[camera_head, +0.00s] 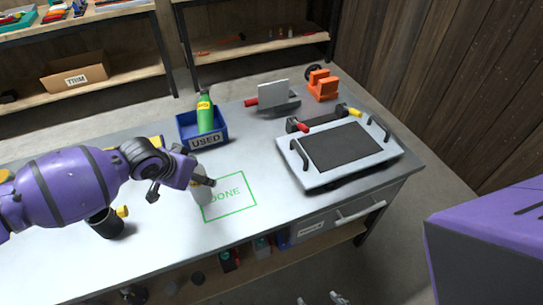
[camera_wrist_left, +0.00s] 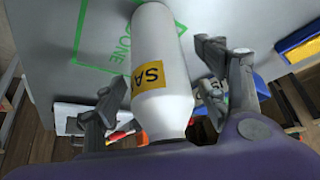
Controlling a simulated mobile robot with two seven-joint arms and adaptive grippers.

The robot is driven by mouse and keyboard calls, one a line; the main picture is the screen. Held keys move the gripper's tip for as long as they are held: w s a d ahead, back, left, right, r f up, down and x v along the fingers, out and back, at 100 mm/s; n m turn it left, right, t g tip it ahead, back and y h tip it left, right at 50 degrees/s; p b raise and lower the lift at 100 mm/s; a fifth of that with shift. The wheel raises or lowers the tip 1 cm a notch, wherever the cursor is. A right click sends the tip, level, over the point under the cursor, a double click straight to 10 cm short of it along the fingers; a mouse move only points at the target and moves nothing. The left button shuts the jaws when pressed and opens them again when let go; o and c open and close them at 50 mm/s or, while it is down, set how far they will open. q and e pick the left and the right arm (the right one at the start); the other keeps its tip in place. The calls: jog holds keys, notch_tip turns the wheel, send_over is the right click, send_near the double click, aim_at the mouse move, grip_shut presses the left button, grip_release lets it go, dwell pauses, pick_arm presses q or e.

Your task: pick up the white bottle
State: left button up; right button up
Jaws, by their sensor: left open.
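The white bottle (camera_head: 201,193) stands on the grey workbench beside the green DONE outline (camera_head: 229,197), partly hidden by my left gripper (camera_head: 181,187) in the head view. In the left wrist view the white bottle (camera_wrist_left: 160,55), with a yellow label, lies between the fingers of my left gripper (camera_wrist_left: 160,85). These fingers are open, one on each side of the bottle, with gaps visible. Small grey tips at the bottom edge of the head view may be my right gripper (camera_head: 320,299); its state is unclear.
A blue USED bin (camera_head: 203,139) holds a green bottle (camera_head: 205,113). A tray with a dark mat (camera_head: 342,147), an orange tool (camera_head: 322,85) and a red-handled tool (camera_head: 273,97) are farther right. Bench between is clear.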

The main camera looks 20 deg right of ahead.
pick_arm(q)
jog(key=shift+r, duration=0.1)
pick_arm(e)
jog(key=shift+w, duration=0.15)
pick_arm(q)
jog(key=c, duration=1.6)
grip_shut()
pick_arm(e)
jog(key=shift+w+a+r, duration=0.1)
jog(key=shift+w+a, duration=0.05)
jog(key=shift+a, duration=0.05)
pick_arm(q)
jog(key=shift+r, duration=0.1)
